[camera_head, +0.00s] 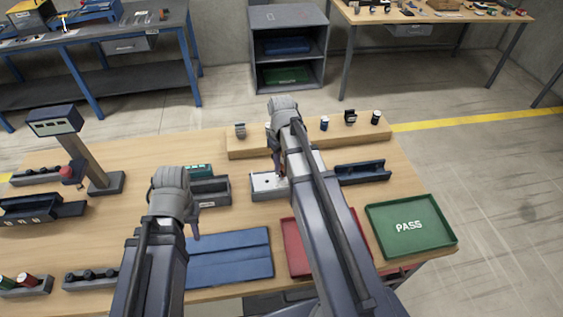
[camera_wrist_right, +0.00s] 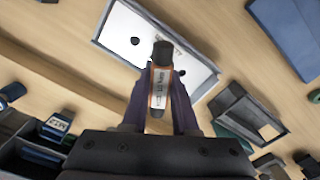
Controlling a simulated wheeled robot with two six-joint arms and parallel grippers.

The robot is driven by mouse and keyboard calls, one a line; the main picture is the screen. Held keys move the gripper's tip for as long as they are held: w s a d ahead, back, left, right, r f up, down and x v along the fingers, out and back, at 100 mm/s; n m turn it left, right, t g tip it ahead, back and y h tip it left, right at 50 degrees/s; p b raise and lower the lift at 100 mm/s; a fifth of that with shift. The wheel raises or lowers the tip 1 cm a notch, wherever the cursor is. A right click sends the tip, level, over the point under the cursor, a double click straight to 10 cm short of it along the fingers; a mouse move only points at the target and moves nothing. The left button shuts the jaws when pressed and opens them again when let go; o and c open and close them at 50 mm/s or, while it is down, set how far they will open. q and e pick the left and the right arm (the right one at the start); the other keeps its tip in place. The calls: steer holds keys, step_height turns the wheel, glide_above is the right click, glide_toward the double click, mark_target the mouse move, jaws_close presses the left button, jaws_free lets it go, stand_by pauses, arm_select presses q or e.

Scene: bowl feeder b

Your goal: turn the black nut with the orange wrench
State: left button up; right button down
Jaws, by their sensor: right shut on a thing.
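My right gripper (camera_wrist_right: 158,90) is shut on the orange wrench (camera_wrist_right: 159,88), an orange piece with dark ends and a printed label. The wrench points over a white plate (camera_wrist_right: 122,28) in a grey tray; I cannot tell if they touch. A small black round spot, likely the black nut (camera_wrist_right: 135,41), shows on the plate, left of the wrench's tip and apart from it in the picture. In the head view the white plate (camera_head: 262,190) is partly hidden by my right arm. My left gripper (camera_head: 195,228) hangs above the table by the blue mat; its finger opening is not clear.
A blue mat (camera_head: 230,270) lies at the front, beside a red tray (camera_head: 291,241) and a green PASS tray (camera_head: 440,238). Dark bins (camera_head: 208,190) and (camera_head: 372,171) flank the plate. A wooden ledge (camera_head: 245,148) with small parts stands behind.

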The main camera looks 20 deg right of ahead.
steer(key=shift+f+b, duration=0.4)
steer(key=shift+f, duration=0.05)
stand_by(0.5)
steer(key=shift+m, duration=1.1)
steer(key=shift+n, duration=0.6)
steer(key=shift+n, duration=0.7)
